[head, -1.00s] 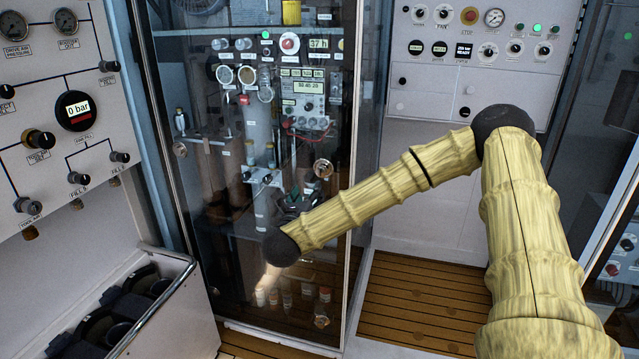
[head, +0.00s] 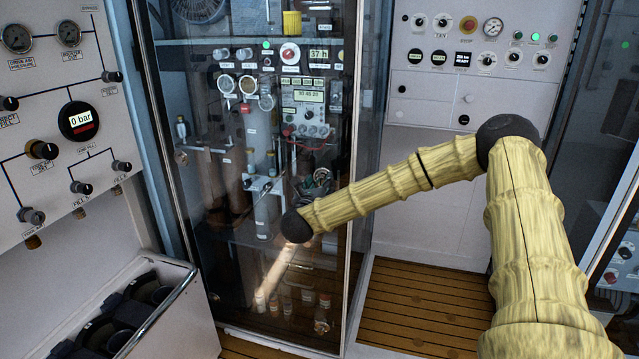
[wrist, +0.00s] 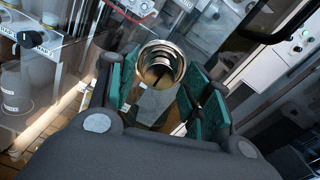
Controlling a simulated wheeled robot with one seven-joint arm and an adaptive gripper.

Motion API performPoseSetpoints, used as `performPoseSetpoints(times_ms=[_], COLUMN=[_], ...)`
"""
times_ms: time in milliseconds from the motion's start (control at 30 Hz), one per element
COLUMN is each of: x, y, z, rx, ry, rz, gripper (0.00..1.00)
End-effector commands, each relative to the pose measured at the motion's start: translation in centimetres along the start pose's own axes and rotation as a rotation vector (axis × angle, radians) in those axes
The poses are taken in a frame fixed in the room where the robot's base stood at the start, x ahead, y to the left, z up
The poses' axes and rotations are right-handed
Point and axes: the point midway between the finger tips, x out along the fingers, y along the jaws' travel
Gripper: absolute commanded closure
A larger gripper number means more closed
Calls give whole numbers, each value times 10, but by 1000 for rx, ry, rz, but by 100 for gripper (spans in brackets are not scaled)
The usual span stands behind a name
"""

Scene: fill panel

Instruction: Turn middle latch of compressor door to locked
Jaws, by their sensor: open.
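The compressor door (head: 240,285) is a tall glass door in the middle of the head view, and it appears closed. Its middle latch (head: 322,176) is a round metal piece near the door's right edge, partly covered by my gripper (head: 312,186). In the wrist view the latch (wrist: 160,68) shows as a ringed metal cylinder, end toward the camera. Contact between pads and latch cannot be told. The latch's turned position is not clear.
A lower latch (head: 321,326) sits near the door's bottom right, and a small round fitting (head: 181,157) is at its left edge. A gauge panel (head: 60,160) and a bin (head: 150,310) stand left. Slatted wooden floor (head: 420,305) lies right of the door.

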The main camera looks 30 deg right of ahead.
Motion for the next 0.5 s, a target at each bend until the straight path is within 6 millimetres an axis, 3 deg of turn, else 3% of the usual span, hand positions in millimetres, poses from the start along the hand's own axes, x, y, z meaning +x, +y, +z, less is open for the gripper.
performPoseSetpoints(times_ms=[333, 500], x=[2, 2], y=[0, 0], z=[0, 0], rx=[0, 0], ry=[0, 0], rz=[1, 1], gripper=[52, 83])
